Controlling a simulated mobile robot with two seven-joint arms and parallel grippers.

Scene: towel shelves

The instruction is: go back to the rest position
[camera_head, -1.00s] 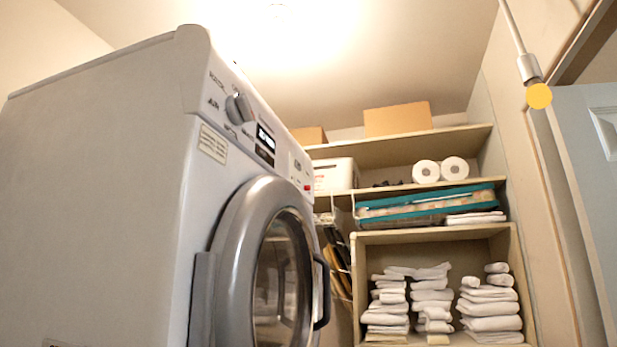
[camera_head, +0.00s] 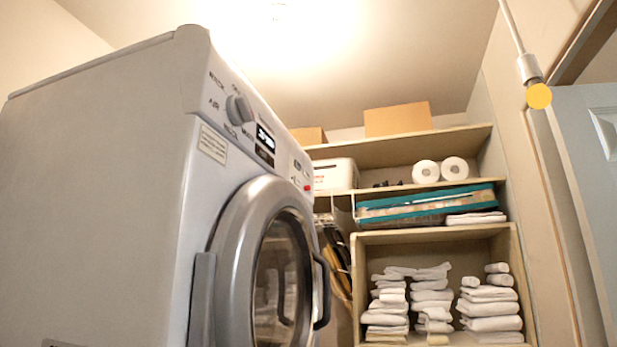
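Neither of my grippers shows in the head view, and no part of my arms is visible. White folded towels stand in several stacks inside the lower shelf box (camera_head: 432,238). The left stack (camera_head: 388,305), the middle stack (camera_head: 432,300) and the right stack (camera_head: 491,308) sit side by side. Their lowest parts are near the bottom edge of the picture.
A large washing machine (camera_head: 105,190) with a closed round door (camera_head: 245,265) fills the left side. Upper shelves hold paper rolls (camera_head: 426,172), a teal-edged basket (camera_head: 425,204) and a cardboard box (camera_head: 398,119). A pale blue door (camera_head: 590,170) stands at the right.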

